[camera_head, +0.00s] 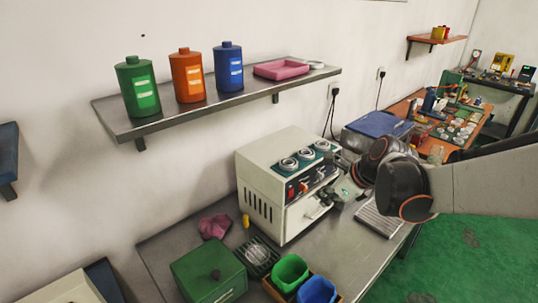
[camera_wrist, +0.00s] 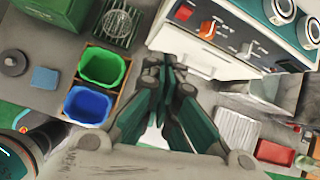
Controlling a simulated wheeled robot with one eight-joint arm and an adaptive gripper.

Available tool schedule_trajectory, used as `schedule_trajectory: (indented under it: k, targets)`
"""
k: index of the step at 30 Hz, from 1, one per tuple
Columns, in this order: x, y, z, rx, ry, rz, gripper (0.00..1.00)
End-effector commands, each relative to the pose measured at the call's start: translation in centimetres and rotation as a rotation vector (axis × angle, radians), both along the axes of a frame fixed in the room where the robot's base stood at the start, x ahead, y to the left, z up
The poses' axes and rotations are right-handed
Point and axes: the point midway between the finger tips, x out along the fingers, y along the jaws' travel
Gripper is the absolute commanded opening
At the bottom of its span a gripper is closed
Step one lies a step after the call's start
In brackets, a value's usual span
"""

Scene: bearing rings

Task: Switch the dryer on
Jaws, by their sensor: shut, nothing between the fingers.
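In the wrist view the dryer's pale front (camera_wrist: 205,58) fills the top, with the orange-red knob (camera_wrist: 207,28) on the panel. My gripper (camera_head: 335,194) is in front of the dryer, below and right of the switch. Its fingers (camera_wrist: 166,68) are closed together and empty. I cannot tell whether they touch the dryer's front.
A green bin (camera_head: 290,271) and a blue bin (camera_head: 318,290) stand in front of the dryer, beside a green box (camera_head: 208,271). A ribbed metal tray (camera_head: 380,217) lies to the right. A shelf (camera_head: 180,120) with bottles hangs above.

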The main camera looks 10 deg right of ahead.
Motion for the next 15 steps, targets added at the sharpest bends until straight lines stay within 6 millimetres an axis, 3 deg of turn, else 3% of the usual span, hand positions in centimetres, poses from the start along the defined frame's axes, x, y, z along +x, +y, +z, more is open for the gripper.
schedule_trajectory:
  k: [4,15]
  targets:
    - [0.6,-1.6,-0.3,0.102,0.031,-0.107,0.00]
    - [0.7,-2.0,-0.5,0.142,0.045,-0.145,0.00]
